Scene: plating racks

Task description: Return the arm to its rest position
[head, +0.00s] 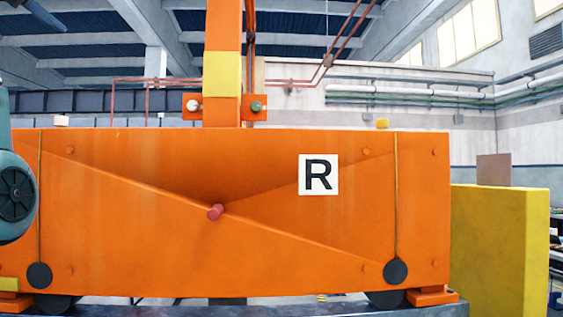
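Neither my left nor my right gripper shows in the head view, and I cannot make out either arm. A large orange rack body (130,220) fills the middle of the view. It bears a white plate with a black letter R (319,175) right of centre. A short red peg (215,212) sticks out near its middle, where slanted edges meet.
An orange post with a yellow band (222,75) rises behind the rack. Dark discs (396,271) hang on cords at both ends. A teal rounded part with a dark round face (15,193) stands at the left edge. A yellow block (500,245) stands at right.

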